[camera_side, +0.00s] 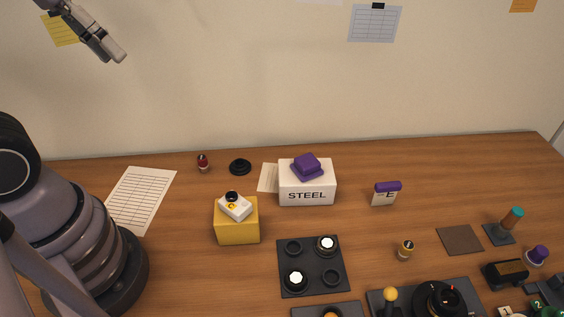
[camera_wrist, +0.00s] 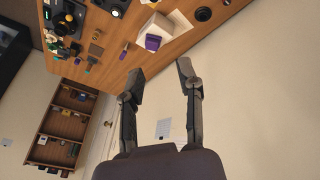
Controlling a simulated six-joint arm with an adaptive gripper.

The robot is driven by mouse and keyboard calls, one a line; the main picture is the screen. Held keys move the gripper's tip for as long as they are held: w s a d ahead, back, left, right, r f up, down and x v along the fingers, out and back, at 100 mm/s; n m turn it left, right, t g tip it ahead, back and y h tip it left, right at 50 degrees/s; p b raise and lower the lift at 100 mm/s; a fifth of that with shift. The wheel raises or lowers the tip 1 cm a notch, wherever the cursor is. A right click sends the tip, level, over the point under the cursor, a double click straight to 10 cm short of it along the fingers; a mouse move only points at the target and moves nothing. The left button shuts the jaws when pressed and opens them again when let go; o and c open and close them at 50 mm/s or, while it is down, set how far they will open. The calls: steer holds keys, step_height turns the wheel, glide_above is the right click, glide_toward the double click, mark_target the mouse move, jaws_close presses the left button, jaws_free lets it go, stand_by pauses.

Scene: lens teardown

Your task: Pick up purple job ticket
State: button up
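A small white card with a purple top edge and a dark letter like E (camera_side: 384,197) stands on the wooden table, right of the white STEEL box; it looks like the purple job ticket. It shows as a small purple strip in the wrist view (camera_wrist: 124,50). A purple block (camera_side: 306,167) sits on top of the STEEL box (camera_side: 306,195); it also shows in the wrist view (camera_wrist: 152,42). My gripper (camera_side: 118,54) is high at the upper left, far from both. In the wrist view its two fingers (camera_wrist: 161,71) are spread apart with nothing between them.
A yellow box (camera_side: 238,226) with a white item on top stands left of a dark tray (camera_side: 313,281) with round parts. A brown pad (camera_side: 460,240), a small yellow-topped part (camera_side: 405,250) and dark equipment (camera_side: 437,299) lie at the right. The table around the card is fairly clear.

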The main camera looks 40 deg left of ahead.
steer(key=w+d+n+g+h, duration=0.2)
steer(key=w+d+n+h, duration=0.15)
steer(key=w+d, duration=0.35)
steer(key=w+d+n+g+h, duration=0.1)
steer(key=w+d+n+h, duration=0.3)
steer(key=d, duration=0.5)
steer(key=n+t, duration=0.8)
steer(key=n, duration=1.1)
glide_above(388, 192)
steer(key=s+a, duration=0.4)
steer(key=a, duration=0.1)
step_height(388, 192, down, 28)
steer(key=shift+y, duration=0.25)
step_height(388, 192, down, 8)
steer(key=shift+w+r, duration=0.1)
steer(key=shift+w, duration=0.05)
steer(key=shift+x, duration=3.8)
steer(key=shift+r, duration=0.15)
jaws_close()
